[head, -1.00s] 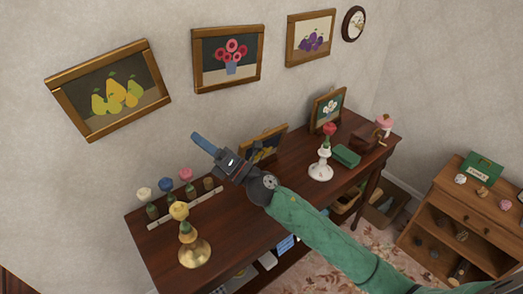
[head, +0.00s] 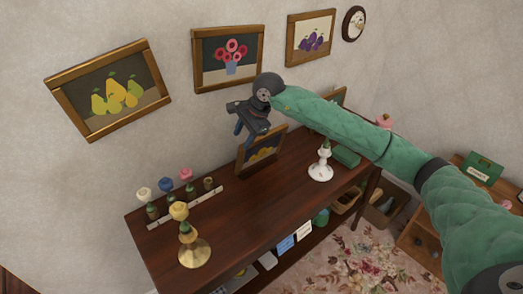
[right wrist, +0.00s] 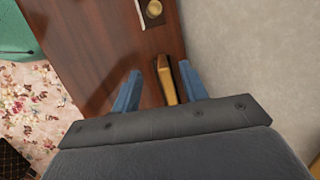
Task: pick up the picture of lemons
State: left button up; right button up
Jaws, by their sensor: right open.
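The picture of lemons (head: 262,153) is a small wood-framed picture with yellow fruit, standing on the dark wooden table near the wall. My right gripper (head: 246,128) is open and points down just above it, covering part of its top left. In the right wrist view, the frame's top edge (right wrist: 166,80) shows between the two blue fingers of the open gripper (right wrist: 158,78), closer to the right finger. I cannot tell whether a finger touches it. My left gripper is not in view.
A white candlestick (head: 320,170) stands right of the picture, a brass candlestick (head: 194,250) at the table's front left. Flower stoppers stand in a rack (head: 190,208) at left. Pictures of pears (head: 110,92), flowers (head: 228,60) and plums (head: 310,38) hang above. The table's middle is clear.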

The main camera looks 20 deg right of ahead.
aim_at(257, 139)
jog(key=w+d+h, duration=0.1)
jog(key=d, duration=0.1)
jog(key=w+d+h+p, duration=0.1)
jog(key=d, duration=0.1)
jog(key=d+h, duration=0.1)
jog(key=d, duration=0.1)
jog(key=shift+w+d+f, duration=0.15)
jog(key=shift+w+f, duration=0.25)
jog(key=p+x, duration=0.3)
jog(key=shift+w+f, duration=0.3)
jog(key=shift+f, duration=0.05)
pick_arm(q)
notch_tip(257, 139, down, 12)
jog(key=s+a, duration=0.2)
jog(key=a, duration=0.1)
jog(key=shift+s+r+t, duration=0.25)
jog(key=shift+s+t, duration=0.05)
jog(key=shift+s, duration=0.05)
pick_arm(e)
jog(key=shift+w+f, duration=0.15)
jog(key=shift+f, duration=0.45)
grip_shut()
